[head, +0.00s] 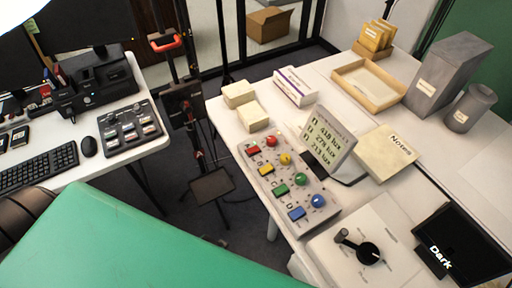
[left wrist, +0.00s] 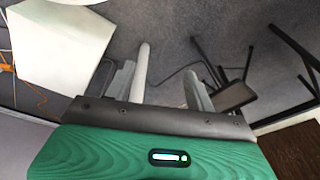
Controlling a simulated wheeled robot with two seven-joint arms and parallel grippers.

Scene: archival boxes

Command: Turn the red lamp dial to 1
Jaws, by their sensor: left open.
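The red lamp dial (head: 271,141) is a round knob at the far end of the grey lamp panel (head: 318,218) on the right-hand table, with a red square block (head: 253,150) beside it. Yellow (head: 285,158), green (head: 301,179) and blue (head: 318,200) dials follow down the panel. The scale marks are too small to read. My left gripper (left wrist: 165,82) shows only in the left wrist view, open with nothing between its fingers, over grey floor and away from the panel. My right gripper is in neither view.
A lux display (head: 328,138) stands right of the panel, beside a Notes box (head: 388,152). A black knob (head: 368,252) and a "Dark" screen (head: 462,250) are nearer. A stand (head: 211,187) rises from the floor between the tables. A keyboard (head: 38,167) lies on the left desk.

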